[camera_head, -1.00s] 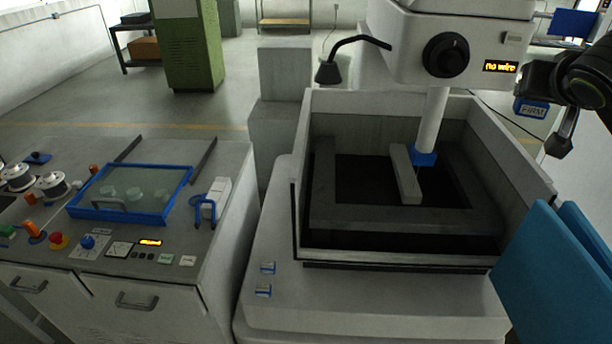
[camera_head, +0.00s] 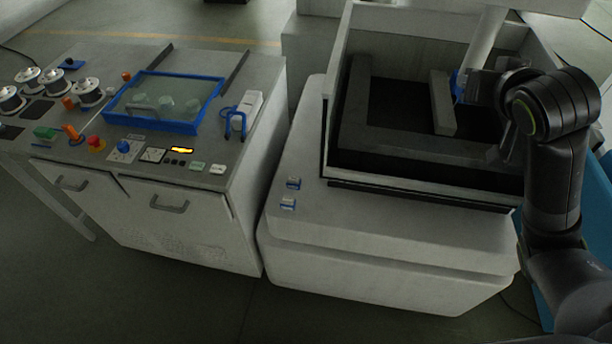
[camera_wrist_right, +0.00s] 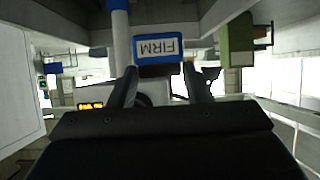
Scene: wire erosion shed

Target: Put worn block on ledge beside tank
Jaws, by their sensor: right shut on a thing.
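My right gripper (camera_wrist_right: 162,80) is shut on a blue-edged block (camera_wrist_right: 158,32) with a white label reading FIRM, upside down in the wrist view. I see no mark reading worn. In the head view the right gripper (camera_head: 482,88) is at the tank's right side, close to the foot of the white column (camera_head: 488,38); the held block cannot be made out there. A blue piece (camera_head: 458,88) at the column's foot is partly hidden. The tank (camera_head: 345,70) is open. My left gripper is out of view.
A grey bench (camera_head: 225,65) stands to the left, with a blue-framed glass lid (camera_head: 165,128), spools, knobs and a white piece with a blue clip (camera_head: 240,118). A long grey bar (camera_head: 442,105) lies inside the tank. The ledge's front left is largely clear.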

